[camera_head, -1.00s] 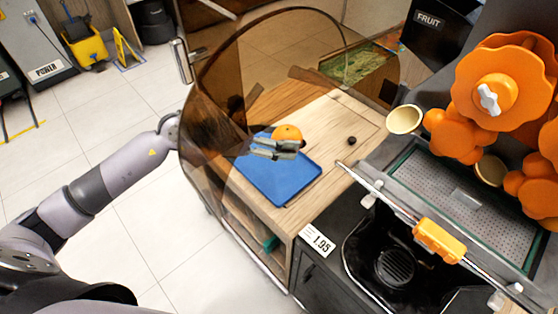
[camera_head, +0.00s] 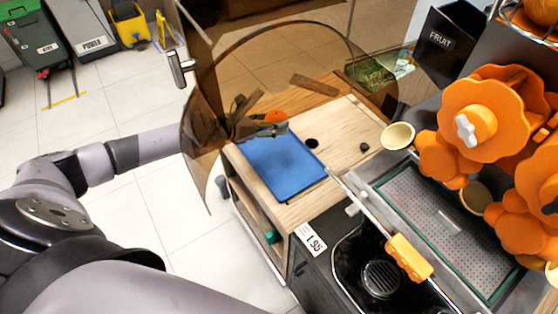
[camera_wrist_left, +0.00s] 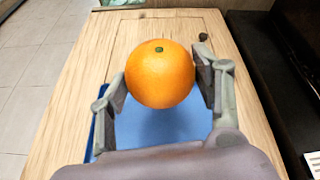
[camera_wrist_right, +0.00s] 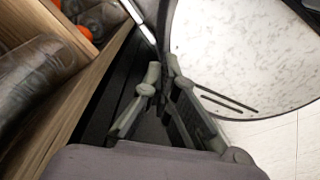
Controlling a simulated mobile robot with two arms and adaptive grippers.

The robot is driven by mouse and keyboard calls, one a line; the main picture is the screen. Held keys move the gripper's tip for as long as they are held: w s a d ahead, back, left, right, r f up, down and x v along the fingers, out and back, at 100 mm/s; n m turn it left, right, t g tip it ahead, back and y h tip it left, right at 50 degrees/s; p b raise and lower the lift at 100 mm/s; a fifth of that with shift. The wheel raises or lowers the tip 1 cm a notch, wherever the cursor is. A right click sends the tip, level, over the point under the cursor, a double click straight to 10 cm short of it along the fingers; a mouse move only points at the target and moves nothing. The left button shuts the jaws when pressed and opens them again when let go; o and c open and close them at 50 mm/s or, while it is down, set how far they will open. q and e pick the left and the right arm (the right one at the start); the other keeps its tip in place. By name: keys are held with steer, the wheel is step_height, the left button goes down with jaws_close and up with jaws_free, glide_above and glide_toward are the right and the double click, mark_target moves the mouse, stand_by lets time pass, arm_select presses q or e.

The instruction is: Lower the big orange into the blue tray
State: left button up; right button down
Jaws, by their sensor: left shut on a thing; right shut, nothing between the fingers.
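The big orange (camera_head: 276,116) is held by my left gripper (camera_head: 272,128) near the far edge of the blue tray (camera_head: 287,170), seen through the tinted clear cover. In the left wrist view, the orange (camera_wrist_left: 160,76) sits between the two fingers of the left gripper (camera_wrist_left: 162,80), green stem spot facing up. The blue tray (camera_wrist_left: 150,128) shows below and behind it, partly hidden by the orange and fingers. The height of the orange over the tray is hard to tell. My right gripper (camera_wrist_right: 162,78) is shut and empty in the right wrist view.
The tray lies on a light wooden counter (camera_head: 345,150) with a dark round hole and a small dark knob. The tinted curved cover (camera_head: 215,110) stands around the left arm's reach. The orange juicer (camera_head: 480,120) and its metal drip grid (camera_head: 430,215) are at the right.

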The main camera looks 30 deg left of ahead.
arm_select(q)
steer(key=b, duration=0.9)
glide_above(276, 160)
steer(key=s, duration=0.1)
steer(key=f, duration=0.9)
steer(key=shift+s+a+f, duration=0.1)
steer(key=shift+a+f, duration=0.15)
steer(key=shift+a, duration=0.1)
steer(key=shift+r, duration=0.1)
steer(key=shift+d, duration=0.15)
steer(key=shift+w+d+p, duration=0.25)
steer(key=shift+w+p, duration=0.2)
steer(key=shift+w, duration=0.15)
steer(key=shift+f, duration=0.3)
steer(key=shift+f+b, duration=2.55)
